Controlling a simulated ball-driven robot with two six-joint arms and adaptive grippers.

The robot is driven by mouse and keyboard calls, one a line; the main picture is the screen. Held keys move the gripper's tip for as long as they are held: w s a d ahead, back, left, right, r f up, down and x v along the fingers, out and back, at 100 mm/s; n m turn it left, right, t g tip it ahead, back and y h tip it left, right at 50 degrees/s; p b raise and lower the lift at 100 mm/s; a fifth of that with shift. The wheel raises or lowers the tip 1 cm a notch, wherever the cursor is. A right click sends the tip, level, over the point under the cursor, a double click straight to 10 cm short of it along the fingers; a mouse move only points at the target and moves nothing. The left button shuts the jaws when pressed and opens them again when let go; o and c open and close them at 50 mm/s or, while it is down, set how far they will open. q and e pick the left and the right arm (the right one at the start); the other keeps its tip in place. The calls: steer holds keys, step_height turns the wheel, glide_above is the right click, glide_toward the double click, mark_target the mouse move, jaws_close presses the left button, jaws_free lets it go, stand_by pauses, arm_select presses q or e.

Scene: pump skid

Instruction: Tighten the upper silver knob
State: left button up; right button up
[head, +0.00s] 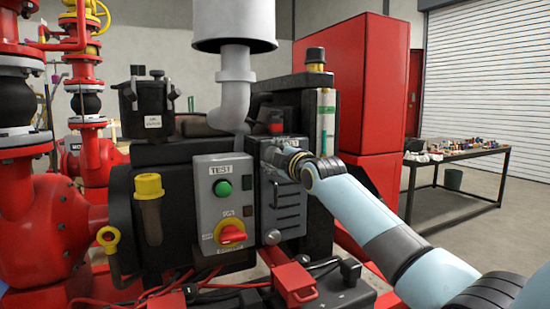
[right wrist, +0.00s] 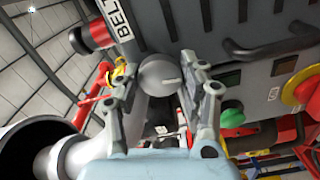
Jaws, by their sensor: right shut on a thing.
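The upper silver knob (right wrist: 160,76) shows in the right wrist view as a round grey cap with a raised ridge, at the top of a grey panel. My right gripper (right wrist: 158,62) has one finger on each side of it and is shut on it. In the head view my right gripper (head: 277,156) is at the upper part of the belt guard panel (head: 289,212) and hides most of the knob. A lower silver knob (head: 272,237) shows at the panel's bottom left. My left gripper is not in view.
A control box (head: 223,210) with a green button (head: 222,188) and red rotary switch (head: 232,233) stands left of the panel. A grey pipe (head: 236,90) rises close above. A red cabinet (head: 375,85) stands behind. Red and black parts lie below the panel.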

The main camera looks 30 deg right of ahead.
steer(key=shift+f, duration=0.1)
stand_by(0.4)
steer(key=o, duration=1.2)
steer(key=s, duration=1.2)
steer(key=shift+a, duration=0.4)
